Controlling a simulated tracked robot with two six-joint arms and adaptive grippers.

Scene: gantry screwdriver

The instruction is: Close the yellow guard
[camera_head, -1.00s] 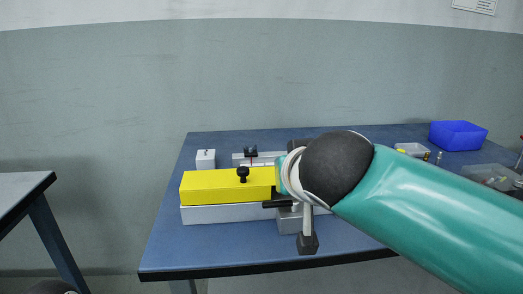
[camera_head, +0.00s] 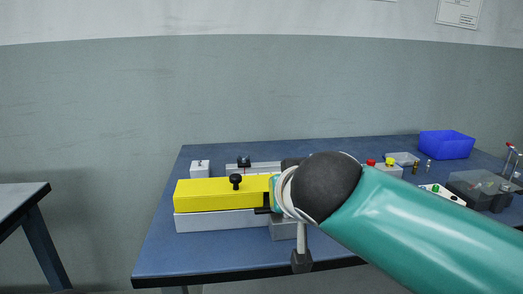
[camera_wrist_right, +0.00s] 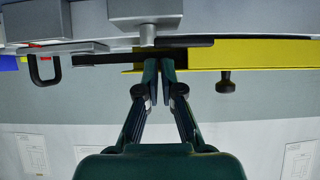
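The yellow guard (camera_head: 208,195) is a long block with a black knob (camera_head: 236,181) on it. It lies along a pale base (camera_head: 215,221) on the blue table. In the right wrist view, where the scene appears upside down, the guard (camera_wrist_right: 265,54) runs along the upper right with its knob (camera_wrist_right: 226,83). My right gripper (camera_wrist_right: 159,68) has its fingers close together, with only a thin gap, in front of the guard. I see nothing clearly between them, and contact is unclear. In the head view my right arm hides the guard's right end and the gripper. My left gripper is not in view.
A blue bin (camera_head: 446,144) stands at the table's back right. A panel with a green button (camera_head: 441,195) and a clear-lidded box (camera_head: 477,187) are at the right. A white block (camera_head: 200,167) stands behind the guard. The table's left front (camera_head: 165,250) is clear.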

